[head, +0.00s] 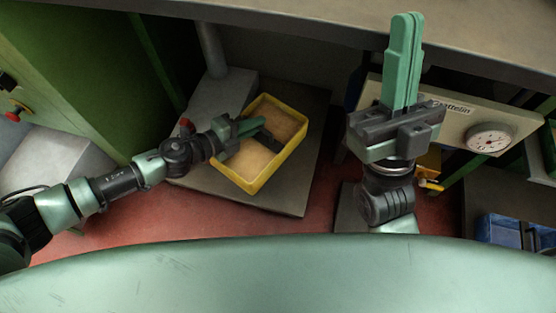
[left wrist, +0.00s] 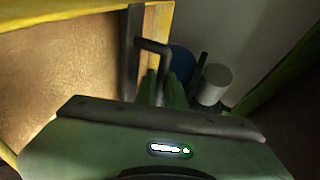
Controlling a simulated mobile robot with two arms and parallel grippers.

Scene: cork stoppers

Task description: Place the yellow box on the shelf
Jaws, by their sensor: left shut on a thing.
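The yellow box (head: 282,158) has a tan, cork-coloured inside and a dark bar across its middle. It sits at a slant over a grey platform in the head view. In the left wrist view its yellow rim (left wrist: 80,14) and tan inside fill the upper left. My left gripper (head: 262,123) reaches over the box from the left and is shut at the dark handle (left wrist: 152,46) of the box. The hold itself is partly hidden. My right gripper (head: 405,55) points up, away from the box, with its fingers together and empty. I cannot tell which surface is the shelf.
The grey platform (head: 286,202) has a column at its back left. A grey worktop (head: 310,18) crosses the top. A cream panel with a round dial (head: 490,138) stands at right. Blue bins (head: 500,231) are at lower right. A green cabinet (head: 85,50) stands at left. Red floor shows in front.

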